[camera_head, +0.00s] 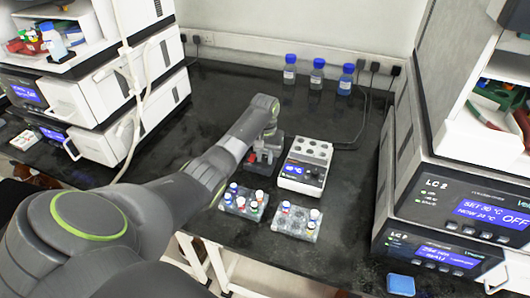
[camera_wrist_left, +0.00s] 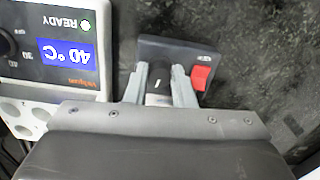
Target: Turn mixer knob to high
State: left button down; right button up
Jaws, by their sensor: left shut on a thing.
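The mixer (camera_wrist_left: 185,48) is a dark box with a red switch (camera_wrist_left: 201,78) on its front, seen in the left wrist view. Its dark knob (camera_wrist_left: 158,84) carries a short white mark. My left gripper (camera_wrist_left: 161,84) is shut on the knob, with one finger on each side of it. The knob's scale is hidden by the fingers, so its setting cannot be read. In the head view my left gripper (camera_head: 264,156) is at the mixer and covers much of it. My right gripper is not in view.
A white heating block (camera_head: 305,165) with a blue display stands right beside the mixer. Two clear racks of capped vials (camera_head: 243,202) (camera_head: 297,222) stand in front. Blue-capped bottles (camera_head: 317,74) stand at the back. LC instrument stacks flank both sides. The bench right of the block is clear.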

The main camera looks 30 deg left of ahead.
pick_arm(q)
jog(key=shift+r+m+p, duration=0.3)
jog(key=shift+m+p, duration=0.45)
jog(key=shift+m, duration=0.15)
jog(key=m+p, duration=0.1)
jog(key=m, duration=0.1)
jog(key=shift+f+m+p, duration=0.1)
jog(key=shift+m+p, duration=0.2)
jog(key=shift+p, duration=0.1)
jog(key=m+p, duration=0.1)
jog(key=m, duration=0.3)
jog(key=shift+w+a+m+p, duration=0.1)
jog(key=shift+m+p, duration=0.2)
jog(key=shift+p, duration=0.05)
jog(key=m, duration=0.3)
jog(key=shift+m+p, duration=0.3)
jog(key=shift+p, duration=0.05)
jog(key=shift+w+f+m, duration=0.1)
jog(key=shift+m, duration=1.7)
jog(key=c, duration=1.2)
grip_release()
jog(key=shift+c, duration=0.2)
